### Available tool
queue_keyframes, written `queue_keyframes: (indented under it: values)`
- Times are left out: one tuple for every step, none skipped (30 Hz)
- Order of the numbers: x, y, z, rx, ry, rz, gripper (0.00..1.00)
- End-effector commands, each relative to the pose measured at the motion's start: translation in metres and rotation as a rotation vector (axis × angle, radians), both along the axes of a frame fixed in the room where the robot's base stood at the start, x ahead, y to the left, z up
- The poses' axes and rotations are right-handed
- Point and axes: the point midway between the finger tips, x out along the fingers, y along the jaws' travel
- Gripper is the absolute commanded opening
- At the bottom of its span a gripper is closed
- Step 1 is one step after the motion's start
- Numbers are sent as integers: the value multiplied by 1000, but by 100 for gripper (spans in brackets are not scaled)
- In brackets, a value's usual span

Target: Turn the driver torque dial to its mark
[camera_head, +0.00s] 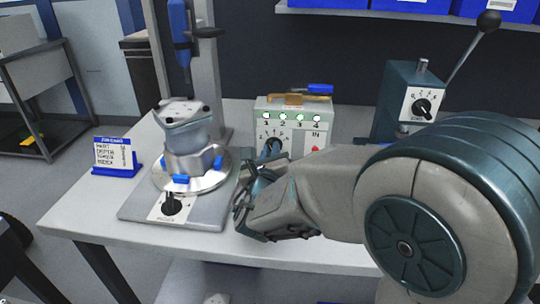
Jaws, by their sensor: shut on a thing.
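A grey-green control box (318,128) with a row of numbered lights stands on the table. On its front is a dark blue dial (271,147) with a printed scale around it, which I take as the driver torque dial. My gripper (264,167) comes in from the right and is shut at the dial, in front of the box. The gripper hides the lower part of the dial and the box front, so the contact and the mark cannot be read clearly. A blue driver (180,28) hangs above a round fixture to the left.
The fixture plate (128,212) carries a metal housing (185,130) and another black dial (171,204), left of my gripper. A blue-framed card (115,156) stands at the left. A lever press (395,95) with its own dial stands at the right. The table's front strip is clear.

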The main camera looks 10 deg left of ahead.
Motion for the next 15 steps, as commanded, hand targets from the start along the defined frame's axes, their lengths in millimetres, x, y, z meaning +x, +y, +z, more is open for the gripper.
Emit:
queue_keyframes:
  values:
    - [0,-1,-4,34,1,-1,0]
    - [0,-1,-5,55,1,-1,0]
    - [0,-1,-5,87,3,-1,0]
    - [0,-1,-6,111,5,-1,0]
    - [0,-1,-6,137,5,-1,0]
    - [0,-1,-6,172,6,-1,0]
    - [0,-2,-6,201,8,-1,0]
    - [0,-2,-6,229,11,-1,0]
    - [0,-2,-7,268,12,-1,0]
    - [0,-2,-7,295,13,-1,0]
    - [0,-3,-7,325,15,-1,0]
    - [0,-3,-7,363,18,0,0]
    - [0,-3,-7,392,19,-1,0]
    - [0,-3,-7,418,21,0,0]
    - [0,-3,-7,457,22,0,0]
